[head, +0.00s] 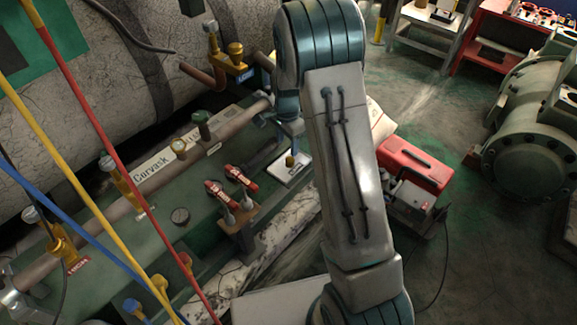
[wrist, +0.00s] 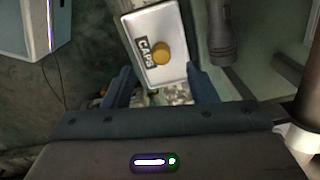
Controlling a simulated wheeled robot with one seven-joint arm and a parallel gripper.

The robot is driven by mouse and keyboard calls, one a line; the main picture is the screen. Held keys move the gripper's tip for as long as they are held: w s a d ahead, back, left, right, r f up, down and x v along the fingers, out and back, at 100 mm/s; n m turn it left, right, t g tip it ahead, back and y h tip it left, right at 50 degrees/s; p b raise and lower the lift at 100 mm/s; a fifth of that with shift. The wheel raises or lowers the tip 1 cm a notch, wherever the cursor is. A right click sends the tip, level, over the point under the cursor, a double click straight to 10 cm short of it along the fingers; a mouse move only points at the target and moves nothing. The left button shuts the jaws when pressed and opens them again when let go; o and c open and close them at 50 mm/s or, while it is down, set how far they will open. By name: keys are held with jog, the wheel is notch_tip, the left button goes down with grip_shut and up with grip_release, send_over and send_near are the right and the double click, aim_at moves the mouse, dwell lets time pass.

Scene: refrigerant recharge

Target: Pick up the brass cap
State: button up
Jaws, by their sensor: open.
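The brass cap (wrist: 161,54) stands on a small white tray (wrist: 140,24) labelled CAPS. In the head view the cap (head: 290,160) is a small gold piece on the tray (head: 299,174), just left of my arm. My gripper (wrist: 162,78) is open in the wrist view, with one dark finger on each side of the picture's middle. The cap shows between and beyond the fingertips, and nothing is held. I cannot tell the exact height of the fingers over the tray. My arm hides part of the area right of the tray in the head view.
A dark flashlight-like cylinder (wrist: 222,35) lies right of the tray. Red-handled tools (head: 228,185) stand in a holder left of it. A pipe with brass valves (head: 179,148) and hanging hoses (head: 75,95) is further left.

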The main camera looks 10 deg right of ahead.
aim_at(290, 159)
notch_tip(290, 159, down, 3)
jog(key=shift+r+b, duration=0.15)
jog(key=shift+b, duration=0.15)
jog(key=shift+w+d+f+b, duration=0.15)
jog(key=shift+f+b, duration=0.35)
jog(key=shift+f, duration=0.35)
jog(key=shift+d+f+b, duration=0.2)
jog(key=shift+f+b, duration=0.35)
jog(key=shift+f, duration=0.3)
jog(key=shift+w+d+f+b, duration=0.15)
jog(key=shift+f+b, duration=0.35)
jog(key=shift+f, duration=0.35)
jog(key=shift+s, duration=0.1)
jog(key=c, duration=1)
